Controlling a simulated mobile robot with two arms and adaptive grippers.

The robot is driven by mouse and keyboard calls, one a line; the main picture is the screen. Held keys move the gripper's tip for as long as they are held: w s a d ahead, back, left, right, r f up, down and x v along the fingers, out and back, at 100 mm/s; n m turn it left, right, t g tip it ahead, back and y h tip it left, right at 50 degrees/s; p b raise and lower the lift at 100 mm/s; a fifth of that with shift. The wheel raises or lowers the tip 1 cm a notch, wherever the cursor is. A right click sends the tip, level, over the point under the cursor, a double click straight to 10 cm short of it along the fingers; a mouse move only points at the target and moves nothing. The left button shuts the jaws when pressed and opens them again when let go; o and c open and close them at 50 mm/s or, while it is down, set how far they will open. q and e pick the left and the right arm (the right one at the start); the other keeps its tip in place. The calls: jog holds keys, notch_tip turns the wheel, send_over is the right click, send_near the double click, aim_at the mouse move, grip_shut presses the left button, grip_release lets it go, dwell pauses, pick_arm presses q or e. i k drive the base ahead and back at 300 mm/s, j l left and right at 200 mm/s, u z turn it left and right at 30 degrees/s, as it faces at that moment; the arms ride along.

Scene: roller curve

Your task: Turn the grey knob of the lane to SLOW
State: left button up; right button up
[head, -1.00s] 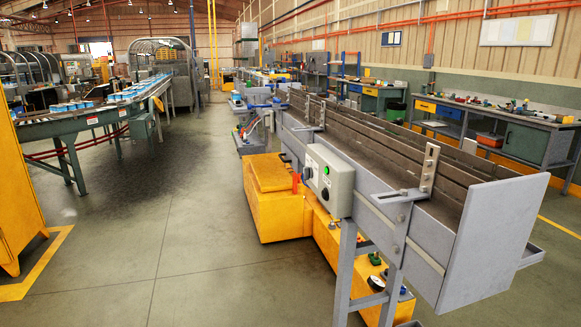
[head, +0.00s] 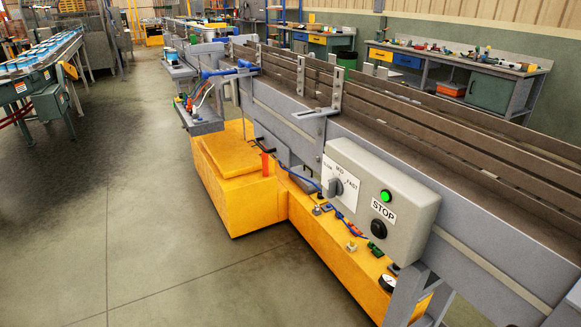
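The grey knob (head: 335,188) sits on the left part of the front of a pale grey control box (head: 405,200), on the side of the lane (head: 450,165). A white label plate behind the knob carries small lettering; MED and FAST can be read, and the lettering at its left is too small to read surely. I cannot tell surely which mark the knob points to. Neither of my grippers is in view.
A lit green button (head: 386,195), a STOP label (head: 383,211) and a black button (head: 378,229) are right of the knob. A yellow base (head: 235,170) with small parts on it juts out below the lane. The floor (head: 130,220) at the left is clear.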

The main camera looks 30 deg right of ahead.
aim_at(335, 187)
jog(key=i, duration=1.7)
jog(key=i+z, duration=0.25)
jog(key=z, duration=0.15)
jog(key=i+j+z, duration=0.1)
jog(key=i+z, duration=0.15)
jog(key=z, duration=0.15)
jog(key=i+j+z, duration=0.2)
jog(key=z, duration=0.2)
